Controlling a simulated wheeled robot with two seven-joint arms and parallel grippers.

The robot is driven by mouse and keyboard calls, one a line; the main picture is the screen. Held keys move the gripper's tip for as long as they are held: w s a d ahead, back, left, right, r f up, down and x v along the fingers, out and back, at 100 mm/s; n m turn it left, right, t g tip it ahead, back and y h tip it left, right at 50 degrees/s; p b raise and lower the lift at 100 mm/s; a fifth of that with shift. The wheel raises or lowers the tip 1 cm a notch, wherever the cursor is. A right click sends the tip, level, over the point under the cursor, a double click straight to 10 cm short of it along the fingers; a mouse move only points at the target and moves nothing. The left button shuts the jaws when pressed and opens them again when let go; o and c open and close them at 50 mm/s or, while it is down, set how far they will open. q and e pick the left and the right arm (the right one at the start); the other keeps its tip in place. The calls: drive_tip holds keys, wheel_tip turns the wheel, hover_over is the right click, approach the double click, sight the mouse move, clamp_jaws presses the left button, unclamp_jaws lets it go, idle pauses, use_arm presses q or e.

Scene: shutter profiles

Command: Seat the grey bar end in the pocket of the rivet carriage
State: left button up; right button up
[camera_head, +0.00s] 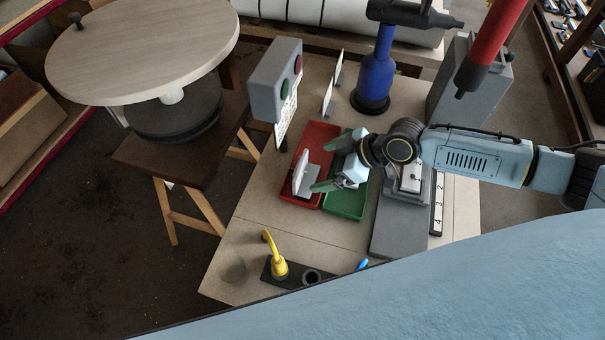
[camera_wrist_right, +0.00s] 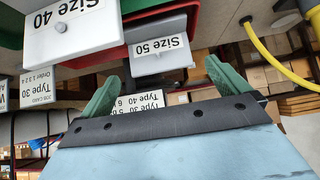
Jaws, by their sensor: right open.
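My right gripper (camera_head: 325,164) is open over the red tray (camera_head: 318,134), with its green fingers spread. In the right wrist view the open jaws (camera_wrist_right: 162,75) face a light grey piece marked "Size 50" (camera_wrist_right: 160,54), which lies beyond the fingertips and is not held. A white piece marked "Size 40" (camera_wrist_right: 72,30) is at the upper left. In the head view a pale piece (camera_head: 301,168) stands in the red tray by the fingers. I cannot tell which is the grey bar end. A grey fixture (camera_head: 396,232), perhaps the rivet carriage, lies right of the trays; my arm hides its pocket. My left gripper is out of view.
A green tray (camera_head: 345,203) adjoins the red one. A grey button box (camera_head: 274,80) and a blue column (camera_head: 378,75) stand behind. A yellow hooked part (camera_head: 277,262) stands at the front. The table's left front is mostly clear.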

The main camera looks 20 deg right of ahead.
sight(302, 172)
drive_tip(key=x, duration=0.2)
drive_tip(key=shift+w+a+f, duration=0.15)
drive_tip(key=shift+a+f, duration=0.1)
drive_tip(key=shift+x, duration=0.9)
drive_tip(key=x, duration=0.3)
drive_tip(key=shift+w+a+f, duration=0.1)
drive_tip(key=shift+w+f, duration=0.05)
drive_tip(key=shift+w, duration=0.1)
drive_tip(key=shift+a+f, duration=0.15)
drive_tip(key=shift+f, duration=0.05)
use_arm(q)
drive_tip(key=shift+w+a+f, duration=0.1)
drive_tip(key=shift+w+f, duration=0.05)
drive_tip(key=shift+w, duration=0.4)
use_arm(e)
drive_tip(key=shift+w, duration=0.1)
drive_tip(key=c, duration=0.7)
